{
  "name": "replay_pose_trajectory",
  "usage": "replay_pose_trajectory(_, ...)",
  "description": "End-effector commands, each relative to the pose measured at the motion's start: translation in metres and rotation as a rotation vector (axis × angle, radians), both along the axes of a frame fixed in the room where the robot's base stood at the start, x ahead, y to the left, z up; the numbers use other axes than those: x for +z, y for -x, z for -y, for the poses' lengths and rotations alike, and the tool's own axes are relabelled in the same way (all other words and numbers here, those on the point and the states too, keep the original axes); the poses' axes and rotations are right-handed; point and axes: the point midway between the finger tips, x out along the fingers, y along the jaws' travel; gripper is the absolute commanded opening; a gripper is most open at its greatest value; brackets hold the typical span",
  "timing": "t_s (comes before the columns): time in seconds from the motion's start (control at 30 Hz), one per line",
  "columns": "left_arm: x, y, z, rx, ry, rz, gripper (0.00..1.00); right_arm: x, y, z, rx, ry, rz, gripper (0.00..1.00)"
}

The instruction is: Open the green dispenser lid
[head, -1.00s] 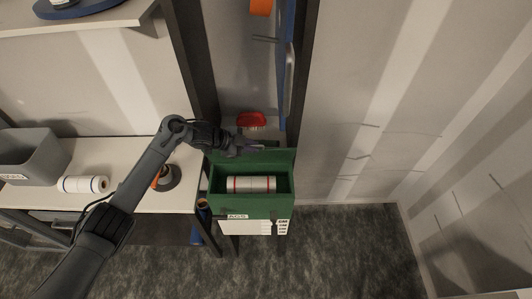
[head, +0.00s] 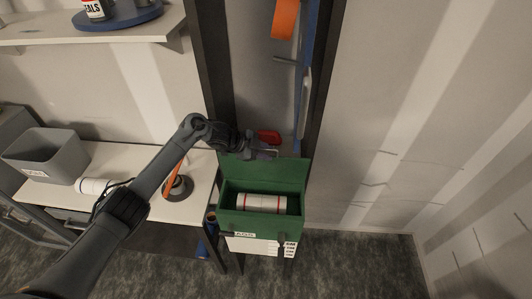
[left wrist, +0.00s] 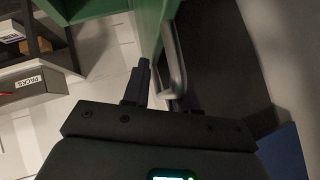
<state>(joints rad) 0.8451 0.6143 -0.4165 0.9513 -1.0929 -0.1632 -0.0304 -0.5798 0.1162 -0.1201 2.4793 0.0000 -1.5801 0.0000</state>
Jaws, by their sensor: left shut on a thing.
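The green dispenser (head: 228,215) is a box below the shelf's right post, with its lid (head: 270,172) raised at the back and its top open. A white roll with red bands (head: 262,202) lies inside. My left gripper (head: 270,152) is at the raised lid's upper edge, shut on the lid's handle. In the left wrist view, the grey handle loop (left wrist: 175,60) runs beside the green lid (left wrist: 150,22), and the gripper's dark fingers (left wrist: 157,88) are at it. The exact finger contact is partly hidden. My right gripper is not in view.
A white bench (head: 130,180) at left carries a grey bin (head: 50,158), a white roll (head: 92,186) and a dark round-based object (head: 178,187). A red item (head: 268,136) sits behind my gripper. Floor and wall at right are clear.

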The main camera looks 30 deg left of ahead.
Motion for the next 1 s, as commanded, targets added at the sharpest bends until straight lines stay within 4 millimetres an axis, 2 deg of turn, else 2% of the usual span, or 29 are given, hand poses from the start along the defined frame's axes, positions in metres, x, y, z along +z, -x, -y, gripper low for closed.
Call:
replay_pose_trajectory(0.03,-0.002,-0.001,-0.003,0.007,-0.005,0.001,0.30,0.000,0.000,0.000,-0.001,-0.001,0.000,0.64)
replay_pose_trajectory(0.07,-0.002,-0.001,-0.002,0.007,-0.005,0.001,0.35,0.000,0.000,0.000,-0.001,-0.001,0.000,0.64)
replay_pose_trajectory(0.37,0.000,0.000,-0.001,0.004,-0.002,0.001,0.35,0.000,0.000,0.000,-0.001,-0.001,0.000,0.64)
replay_pose_trajectory(0.53,0.006,0.005,-0.007,0.003,-0.003,0.002,0.35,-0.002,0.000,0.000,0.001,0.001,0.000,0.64)
replay_pose_trajectory(1.0,0.052,0.048,-0.046,0.004,-0.006,0.003,0.35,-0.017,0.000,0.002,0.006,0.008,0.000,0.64)
